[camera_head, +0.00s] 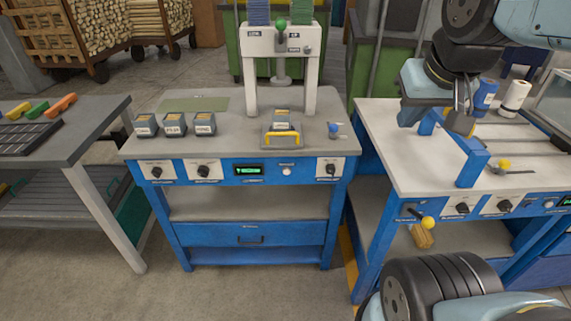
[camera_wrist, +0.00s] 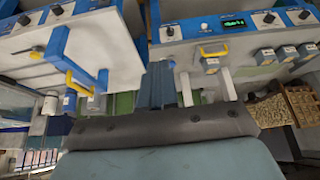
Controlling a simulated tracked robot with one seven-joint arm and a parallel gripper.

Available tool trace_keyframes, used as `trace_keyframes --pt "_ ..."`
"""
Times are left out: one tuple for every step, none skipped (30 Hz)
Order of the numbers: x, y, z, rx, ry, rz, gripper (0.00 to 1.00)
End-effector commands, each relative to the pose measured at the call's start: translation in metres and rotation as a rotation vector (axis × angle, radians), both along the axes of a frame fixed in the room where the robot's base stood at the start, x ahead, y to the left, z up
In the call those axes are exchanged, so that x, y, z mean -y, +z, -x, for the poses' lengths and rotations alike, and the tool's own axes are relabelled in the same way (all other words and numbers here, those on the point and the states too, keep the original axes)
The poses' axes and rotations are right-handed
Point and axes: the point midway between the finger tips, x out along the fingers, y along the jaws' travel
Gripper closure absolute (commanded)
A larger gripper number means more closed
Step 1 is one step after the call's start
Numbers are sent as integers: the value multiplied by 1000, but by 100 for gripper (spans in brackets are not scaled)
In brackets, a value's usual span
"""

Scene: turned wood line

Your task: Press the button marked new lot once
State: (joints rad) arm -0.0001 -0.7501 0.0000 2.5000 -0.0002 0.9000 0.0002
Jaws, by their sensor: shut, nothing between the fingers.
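A small round white button (camera_head: 287,171) sits on the blue front panel of the middle bench, just right of a green-lit display (camera_head: 249,170). The same button shows in the wrist view (camera_wrist: 169,31). Its label is too small to read. My gripper (camera_head: 409,115) hangs over the left end of the right bench, to the right of the button and well apart from it. In the wrist view my gripper's fingers (camera_wrist: 158,85) are together, with nothing between them.
Black knobs (camera_head: 204,171) flank the display and button. On the middle bench stand a white press (camera_head: 282,50), several labelled boxes (camera_head: 174,123) and a yellow-handled block (camera_head: 281,130). A yellow-knobbed lever (camera_head: 427,222) projects from the right bench. The floor in front is clear.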

Motion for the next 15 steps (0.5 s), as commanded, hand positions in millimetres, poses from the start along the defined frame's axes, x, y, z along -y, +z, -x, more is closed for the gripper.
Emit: trace_keyframes --pt "0 0 -1 -3 0 1 100" --pt "0 -1 -1 -7 0 4 100" --pt "0 -2 -3 -15 0 8 100" --pt "1 -4 -4 -24 1 14 100" --pt "1 -7 -7 -35 -1 22 100" --pt "2 -10 -10 -53 -2 34 100" --pt "3 -14 -13 -69 -1 47 100" --pt "3 -18 -16 -86 -3 60 100" --pt "4 -23 -22 -111 -4 82 100" --pt "5 -28 -26 -131 -5 99 100" --pt "6 -32 -30 -149 -7 119 100" --pt "7 -39 -35 -174 -8 145 100" --pt "7 -43 -40 -192 -8 167 100" --pt "8 -48 -44 -209 -7 188 100" --pt "8 -54 -50 -229 -7 216 100"
